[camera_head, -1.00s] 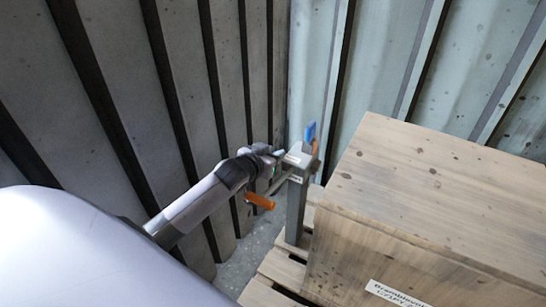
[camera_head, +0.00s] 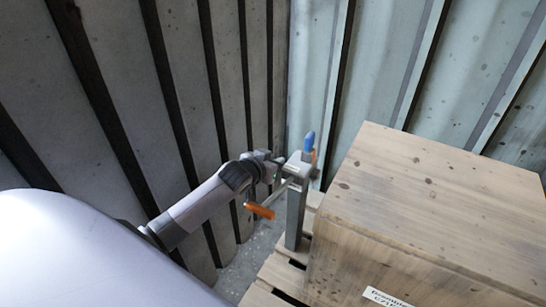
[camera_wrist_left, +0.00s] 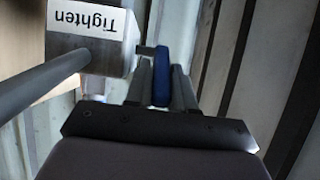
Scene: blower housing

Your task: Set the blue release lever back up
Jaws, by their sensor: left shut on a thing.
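The blue release lever (camera_head: 309,141) stands roughly upright at the top of a grey metal post (camera_head: 296,212). In the left wrist view the blue lever (camera_wrist_left: 161,78) lies between the two fingers of my left gripper (camera_wrist_left: 161,85), which is shut on it. In the head view my left gripper (camera_head: 278,160) reaches the post head from the left, and its fingertips are mostly hidden. An orange crank grip (camera_head: 260,210) sits on a rod below the wrist. The post head carries a "Tighten" label (camera_wrist_left: 92,18). My right gripper is out of view.
A large wooden crate (camera_head: 430,190) stands right of the post on a wooden pallet (camera_head: 268,275). Corrugated metal walls (camera_head: 400,60) close in behind and to the left. The crank rod (camera_wrist_left: 40,85) passes close beside my left gripper.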

